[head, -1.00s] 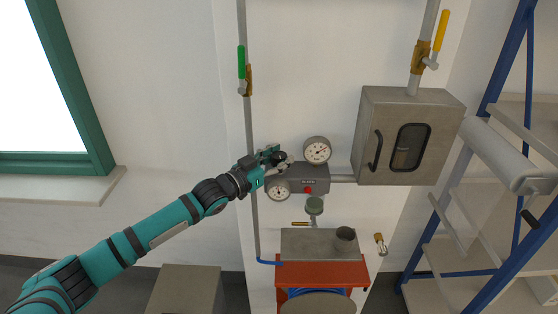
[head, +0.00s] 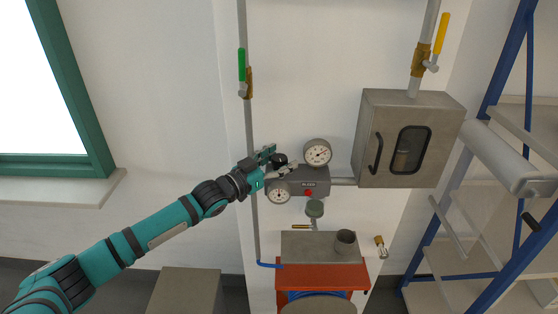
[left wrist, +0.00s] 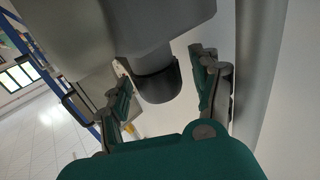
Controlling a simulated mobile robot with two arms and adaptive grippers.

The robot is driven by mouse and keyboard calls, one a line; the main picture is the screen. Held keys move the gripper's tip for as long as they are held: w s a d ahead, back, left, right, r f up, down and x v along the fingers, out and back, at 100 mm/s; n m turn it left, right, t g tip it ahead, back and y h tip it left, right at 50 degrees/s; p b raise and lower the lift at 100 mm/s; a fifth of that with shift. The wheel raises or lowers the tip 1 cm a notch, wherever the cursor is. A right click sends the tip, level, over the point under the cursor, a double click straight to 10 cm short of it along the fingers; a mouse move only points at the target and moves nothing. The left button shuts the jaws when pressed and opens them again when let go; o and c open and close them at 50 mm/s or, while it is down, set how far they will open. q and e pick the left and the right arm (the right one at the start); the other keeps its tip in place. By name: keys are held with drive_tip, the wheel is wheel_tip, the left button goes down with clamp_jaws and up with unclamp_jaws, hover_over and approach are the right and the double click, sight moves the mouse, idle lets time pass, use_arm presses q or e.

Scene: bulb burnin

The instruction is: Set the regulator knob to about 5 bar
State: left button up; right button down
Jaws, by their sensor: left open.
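The regulator is a grey block (head: 318,187) on the white wall, with a red button on its front. Its dark knob (head: 280,160) sticks out near the block's left end; in the left wrist view it is a black cylinder (left wrist: 158,86) under a grey housing. My left gripper (head: 276,161) is open, with one finger on each side of the knob. The left wrist view shows visible gaps between the knob and both fingers (left wrist: 168,90). One round gauge (head: 318,152) sits above the block and another (head: 278,192) at its lower left. Their readings are too small to tell. My right gripper is not in view.
A grey cabinet (head: 374,137) with a dark handle stands out from the wall to the right. A vertical pipe with a green-handled valve (head: 242,66) runs just left of the regulator. Below is a red cart (head: 322,276). Blue shelving stands far right.

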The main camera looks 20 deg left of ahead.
sight(279, 158)
use_arm(q)
wheel_tip(279, 158, up, 10)
idle(0.4)
drive_tip(key=shift+f, duration=0.1)
